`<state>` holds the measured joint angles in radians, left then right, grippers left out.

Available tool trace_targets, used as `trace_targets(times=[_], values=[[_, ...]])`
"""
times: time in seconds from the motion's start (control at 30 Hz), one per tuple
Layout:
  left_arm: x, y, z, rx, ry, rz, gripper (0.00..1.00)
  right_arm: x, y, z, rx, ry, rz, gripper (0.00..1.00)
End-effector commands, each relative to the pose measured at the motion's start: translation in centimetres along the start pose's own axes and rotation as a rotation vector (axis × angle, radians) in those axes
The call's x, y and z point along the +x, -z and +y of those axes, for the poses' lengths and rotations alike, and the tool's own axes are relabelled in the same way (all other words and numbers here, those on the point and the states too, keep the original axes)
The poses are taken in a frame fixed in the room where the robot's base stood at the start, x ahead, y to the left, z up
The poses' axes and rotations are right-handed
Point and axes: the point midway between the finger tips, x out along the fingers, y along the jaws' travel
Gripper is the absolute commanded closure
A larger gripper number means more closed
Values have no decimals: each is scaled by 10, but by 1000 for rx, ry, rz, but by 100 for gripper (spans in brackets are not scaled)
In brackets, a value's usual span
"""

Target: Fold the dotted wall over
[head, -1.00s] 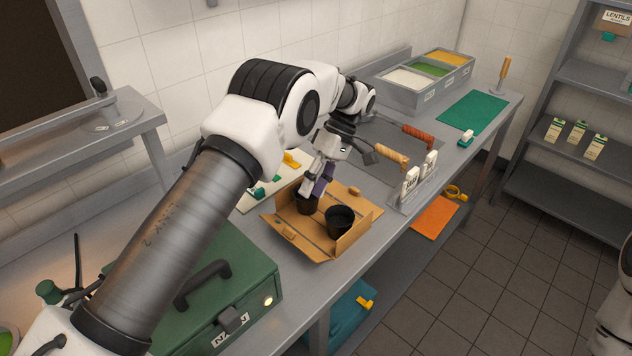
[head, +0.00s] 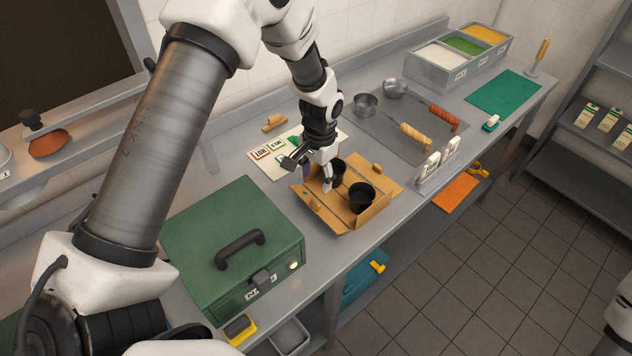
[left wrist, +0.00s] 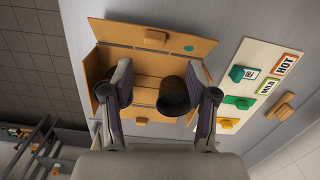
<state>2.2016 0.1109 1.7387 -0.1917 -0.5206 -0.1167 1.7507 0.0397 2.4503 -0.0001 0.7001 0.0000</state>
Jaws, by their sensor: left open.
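The cardboard box (head: 345,222) lies opened out on the counter with two black cups, one (head: 361,196) nearer the aisle and one (head: 338,170) nearer the wall. The dotted wall (left wrist: 188,47) is the flap at the top of the left wrist view, with a teal dot and a tan tab (left wrist: 155,38). In the head view this seems to be the left flap with its tab (head: 313,204), leaning outward; I cannot make out the dot there. My left gripper (head: 327,184) is open above the box's left part, beside the wall-side cup. Its fingers (left wrist: 158,70) look empty.
A green case (head: 235,250) stands left of the box. A white board (head: 272,160) with HOT and MILD cards lies behind it. Ladles (head: 415,135) on a grey mat and white upright labelled pieces (head: 435,165) are to the right.

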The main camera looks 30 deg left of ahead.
Motion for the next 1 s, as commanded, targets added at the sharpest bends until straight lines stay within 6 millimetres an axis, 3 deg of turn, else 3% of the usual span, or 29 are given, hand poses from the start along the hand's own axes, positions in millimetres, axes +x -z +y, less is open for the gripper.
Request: trace_targets(times=[0.03, 0.17, 0.6, 0.87, 0.97, 1.0], values=[[-7, -6, 3, 62, -7, 25, 42, -9, 0, 0, 0, 0, 0, 60], [-1, -11, 5, 143, -11, 60, 42, -11, 0, 0, 0, 0, -1, 60], [69, -6, 6, 142, -10, 58, 42, -38, 0, 0, 0, 0, 0, 60], [76, -5, 6, 142, -9, 60, 42, -37, 0, 0, 0, 0, -1, 60], [75, -5, 6, 142, -9, 60, 70, -37, 0, 0, 0, 0, -1, 60], [75, -5, 6, 142, -9, 60, 84, -37, 0, 0, 0, 0, -1, 60]])
